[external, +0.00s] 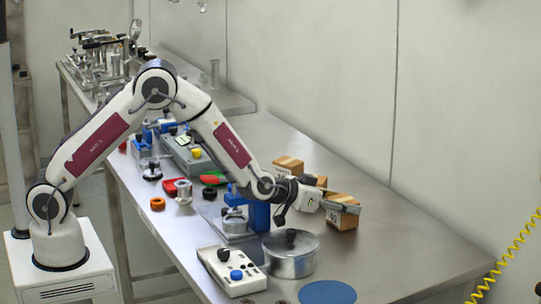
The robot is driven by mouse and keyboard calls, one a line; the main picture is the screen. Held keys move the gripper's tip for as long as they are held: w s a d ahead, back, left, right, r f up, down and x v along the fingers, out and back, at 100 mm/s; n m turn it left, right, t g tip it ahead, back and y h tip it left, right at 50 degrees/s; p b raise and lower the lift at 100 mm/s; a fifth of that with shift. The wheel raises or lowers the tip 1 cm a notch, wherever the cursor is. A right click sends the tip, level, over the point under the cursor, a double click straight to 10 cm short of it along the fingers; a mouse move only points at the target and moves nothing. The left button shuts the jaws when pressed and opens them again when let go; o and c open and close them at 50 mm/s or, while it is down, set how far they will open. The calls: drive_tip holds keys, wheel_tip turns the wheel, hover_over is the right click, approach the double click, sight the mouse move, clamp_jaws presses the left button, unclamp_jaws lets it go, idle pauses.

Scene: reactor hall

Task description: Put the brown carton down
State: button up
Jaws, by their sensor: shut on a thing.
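My gripper (341,206) is at the right side of the steel table (409,239), reaching to the right. It is shut on a brown carton (345,221) with a dark printed mark and a light band. The gripper hides part of the carton's upper side. I cannot tell whether its underside touches the table. Another brown carton (288,165) stands farther back, behind my wrist. A third brown one (320,183) is partly hidden by the gripper.
A lidded metal pot (290,262), a blue round mat (327,292) and a white control box (232,271) are in front. A blue clamp device (258,214) stands left of the gripper. The table right of the carton is bare. A wall runs behind.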

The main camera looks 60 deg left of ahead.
drive_tip(key=shift+f, duration=0.15)
drive_tip(key=o, duration=1.2)
drive_tip(key=shift+s+r, duration=0.1)
drive_tip(key=shift+r, duration=0.1)
drive_tip(key=shift+v, duration=5.95)
